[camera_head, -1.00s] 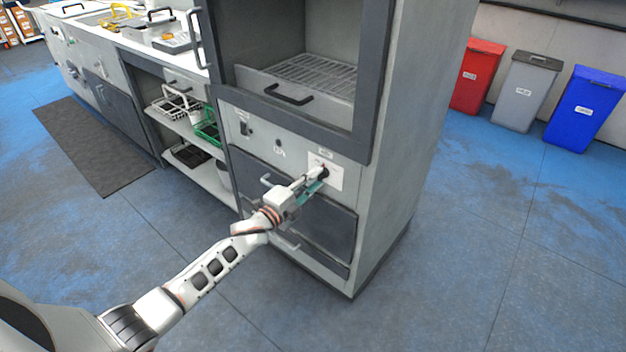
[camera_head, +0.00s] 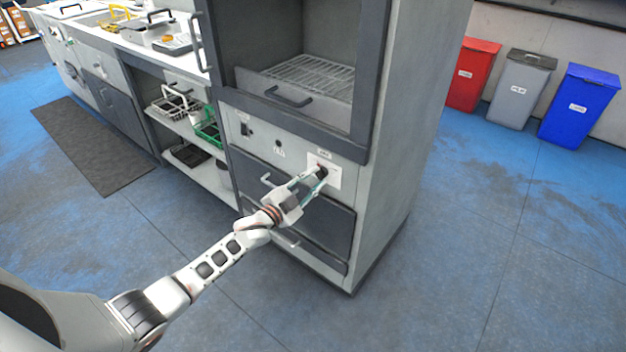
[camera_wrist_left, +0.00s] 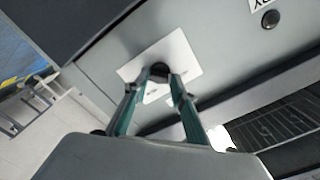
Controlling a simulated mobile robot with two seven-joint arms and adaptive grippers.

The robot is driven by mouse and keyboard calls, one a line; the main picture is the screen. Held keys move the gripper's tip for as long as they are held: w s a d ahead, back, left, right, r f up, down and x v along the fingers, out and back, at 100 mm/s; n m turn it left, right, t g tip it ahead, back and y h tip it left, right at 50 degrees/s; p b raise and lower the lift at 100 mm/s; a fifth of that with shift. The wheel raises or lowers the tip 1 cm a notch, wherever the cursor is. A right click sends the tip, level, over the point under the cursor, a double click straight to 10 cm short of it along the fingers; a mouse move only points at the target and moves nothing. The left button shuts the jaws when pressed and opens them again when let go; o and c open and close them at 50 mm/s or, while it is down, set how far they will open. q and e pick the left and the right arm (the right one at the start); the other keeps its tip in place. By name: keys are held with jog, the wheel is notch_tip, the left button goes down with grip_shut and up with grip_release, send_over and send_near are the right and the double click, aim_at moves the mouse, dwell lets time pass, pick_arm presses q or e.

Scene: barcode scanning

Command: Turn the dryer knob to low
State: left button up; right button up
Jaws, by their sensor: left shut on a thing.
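The dryer (camera_head: 385,190) is a tall grey cabinet with an open upper compartment. Its black knob (camera_head: 322,172) sits on a white label plate (camera_head: 334,181) at the right of the front panel. My left gripper (camera_head: 318,176) reaches the knob and its fingers are shut on it. In the left wrist view the two green fingertips (camera_wrist_left: 154,78) close on either side of the dark knob (camera_wrist_left: 159,70), in front of the white plate (camera_wrist_left: 184,56). The fingers hide part of the knob and plate, and the setting is too small to read. My right gripper is out of view.
Drawers with handles lie below the panel, close under my left arm. A dryer rack (camera_head: 312,76) and tray handle (camera_head: 288,96) are above. Shelves with baskets (camera_head: 208,132) stand at left. Red, grey and blue bins (camera_head: 578,108) stand at the back right. The floor in front is clear.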

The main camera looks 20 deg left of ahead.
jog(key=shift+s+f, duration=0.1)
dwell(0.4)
pick_arm(q)
jog(key=o, duration=1.1)
jog(key=v, duration=1.2)
jog(key=s+d+f+n+g+y+p, duration=0.1)
jog(key=s+d+f+n+g, duration=0.1)
jog(key=s, duration=0.8)
jog(key=s+d+f+n+g+y+p, duration=0.1)
jog(key=s+d+f+n+g+p, duration=0.1)
jog(key=s, duration=0.9)
jog(key=s+d+f+n+g+y+p, duration=0.1)
jog(key=s+d+f+n+g+p, duration=0.1)
jog(key=s, duration=0.8)
jog(key=shift+s+d+f+n+y, duration=0.15)
jog(key=shift+d+f+n, duration=0.15)
jog(key=shift+f+n, duration=0.5)
jog(key=shift+d+f+n+y, duration=0.2)
jog(key=shift+f+n, duration=0.3)
jog(key=shift+f, duration=0.55)
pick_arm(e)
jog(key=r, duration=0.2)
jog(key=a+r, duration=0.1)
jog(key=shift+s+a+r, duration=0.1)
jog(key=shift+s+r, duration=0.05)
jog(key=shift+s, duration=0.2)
